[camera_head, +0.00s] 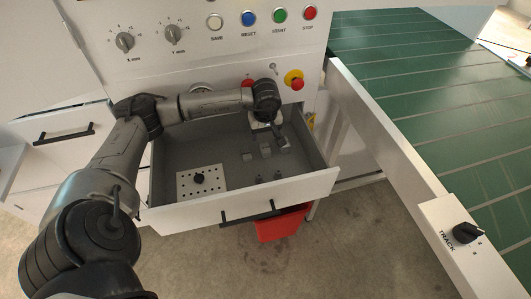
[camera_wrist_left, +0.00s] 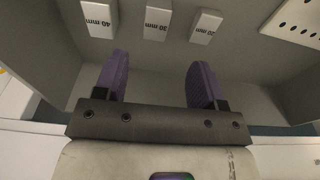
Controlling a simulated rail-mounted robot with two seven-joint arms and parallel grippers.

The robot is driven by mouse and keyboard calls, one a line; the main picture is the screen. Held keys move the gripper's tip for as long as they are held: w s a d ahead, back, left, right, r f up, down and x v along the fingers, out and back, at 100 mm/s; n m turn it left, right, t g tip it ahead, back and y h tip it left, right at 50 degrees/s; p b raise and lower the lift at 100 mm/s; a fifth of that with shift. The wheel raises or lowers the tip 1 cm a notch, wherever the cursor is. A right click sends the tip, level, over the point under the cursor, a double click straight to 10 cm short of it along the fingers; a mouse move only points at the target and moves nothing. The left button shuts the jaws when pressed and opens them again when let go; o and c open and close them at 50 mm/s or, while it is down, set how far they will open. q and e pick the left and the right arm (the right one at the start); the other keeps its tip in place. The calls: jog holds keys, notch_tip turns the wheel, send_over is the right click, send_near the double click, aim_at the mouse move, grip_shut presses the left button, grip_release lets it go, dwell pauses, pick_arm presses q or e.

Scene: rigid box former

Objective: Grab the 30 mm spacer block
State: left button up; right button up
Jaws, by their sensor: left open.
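The 30 mm spacer block (camera_wrist_left: 158,20) is pale with a black "30 mm" label and shows at the top of the left wrist view. It stands in the grey open drawer (camera_head: 215,146), between the 40 mm block (camera_wrist_left: 100,18) and the 20 mm block (camera_wrist_left: 206,26). In the head view it is the middle small block (camera_head: 265,150). My left gripper (camera_wrist_left: 157,78) is open, its two purple fingers apart with nothing between them. The 30 mm block lies beyond the gap, lined up with it and not touched. My right gripper is not in view.
A perforated plate (camera_head: 201,182) with a black knob lies at the drawer's left. Small dark items (camera_head: 268,178) lie near the drawer front (camera_head: 240,207). The control panel (camera_head: 200,40) stands behind. A green conveyor (camera_head: 440,90) is at right, and a red bin (camera_head: 283,224) below.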

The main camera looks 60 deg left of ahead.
aim_at(265, 147)
pick_arm(q)
notch_tip(265, 147, down, 4)
jog(key=shift+a+b, duration=0.15)
jog(key=shift+b, duration=0.4)
jog(key=f+b, duration=0.2)
jog(key=f, duration=0.1)
jog(key=f+b, duration=0.1)
jog(key=f, duration=0.1)
jog(key=shift+w+a, duration=0.1)
jog(key=shift+w, duration=0.2)
jog(key=shift+c, duration=0.8)
jog(key=c, duration=0.9)
